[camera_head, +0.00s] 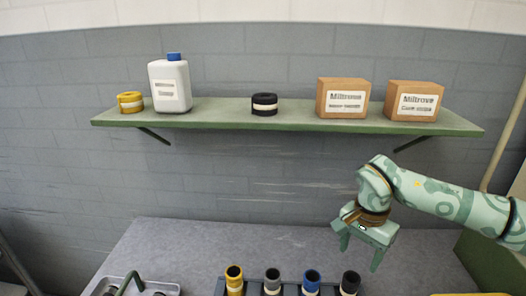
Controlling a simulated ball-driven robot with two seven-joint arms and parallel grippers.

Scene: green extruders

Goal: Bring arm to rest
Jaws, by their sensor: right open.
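My right arm comes in from the right edge in pale green. Its gripper (359,255) points down over the right part of the grey worktop (185,250). The two fingers are apart and nothing shows between them. The gripper is above and behind the rack, near its right end, and is apart from the cylinders. My left gripper does not show.
A rack (254,287) at the front edge holds several upright cylinders, yellow, grey, blue and black. A metal tray (104,284) is at front left. The green wall shelf (205,115) carries two tape rolls, a white bottle (170,85) and two cartons (343,98).

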